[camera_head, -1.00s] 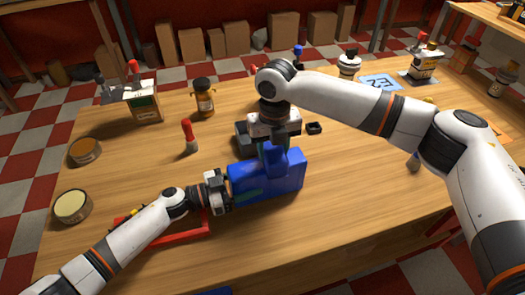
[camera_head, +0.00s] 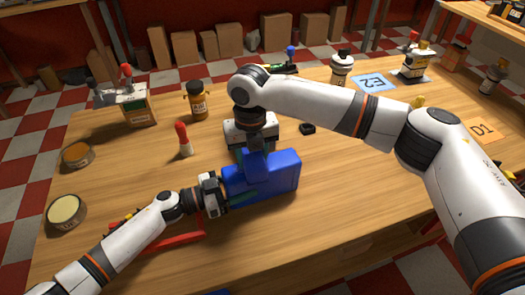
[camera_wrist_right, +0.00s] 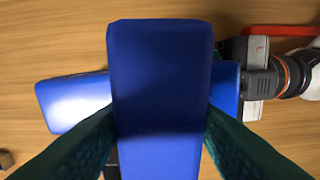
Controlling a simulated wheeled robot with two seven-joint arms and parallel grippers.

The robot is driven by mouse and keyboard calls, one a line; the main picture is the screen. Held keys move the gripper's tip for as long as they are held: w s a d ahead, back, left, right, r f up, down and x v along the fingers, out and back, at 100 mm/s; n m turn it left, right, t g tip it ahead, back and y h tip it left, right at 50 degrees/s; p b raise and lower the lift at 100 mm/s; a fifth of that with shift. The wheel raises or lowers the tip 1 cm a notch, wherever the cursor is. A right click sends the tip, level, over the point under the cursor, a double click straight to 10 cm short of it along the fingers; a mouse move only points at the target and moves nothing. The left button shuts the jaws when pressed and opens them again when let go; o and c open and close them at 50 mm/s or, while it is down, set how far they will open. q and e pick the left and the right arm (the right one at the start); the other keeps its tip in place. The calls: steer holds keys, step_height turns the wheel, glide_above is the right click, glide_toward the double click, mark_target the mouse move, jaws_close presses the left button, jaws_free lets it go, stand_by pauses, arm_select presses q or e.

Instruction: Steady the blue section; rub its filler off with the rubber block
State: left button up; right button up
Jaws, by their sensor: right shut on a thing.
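The blue section (camera_head: 282,180) lies on the bench in front of me; it also shows in the right wrist view (camera_wrist_right: 75,100), crossing behind a nearer blue block. My right gripper (camera_head: 258,152) is above the section, pointing down. In the right wrist view its dark green fingers are shut on that blue block (camera_wrist_right: 160,95), which I take to be the rubber block. Whether the block touches the section is hidden. My left gripper (camera_head: 232,195) is at the section's left end, one finger along its near face; its other finger is hidden. I cannot make out filler.
A red-capped bottle (camera_head: 184,142) and an amber jar (camera_head: 198,102) stand behind to the left. Two round tins (camera_head: 65,213) sit at the left edge. A small black box (camera_head: 307,128) lies right of my right gripper. The bench front right is clear.

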arm_select(q)
steer(key=shift+r, duration=0.1)
arm_select(e)
steer(key=a, duration=0.1)
steer(key=s+a, duration=0.1)
steer(key=a, duration=0.2)
steer(key=shift+s+a, duration=0.25)
steer(key=shift+s, duration=0.15)
step_height(320, 180, up, 8)
steer(key=shift+d, duration=0.15)
steer(key=shift+w+r, duration=0.1)
stand_by(0.6)
arm_select(q)
steer(key=o, duration=1.2)
steer(key=shift+c, duration=0.2)
steer(key=v, duration=1.1)
steer(key=shift+s+a, duration=0.1)
steer(key=shift+a, duration=0.35)
arm_select(e)
steer(key=shift+r, duration=0.1)
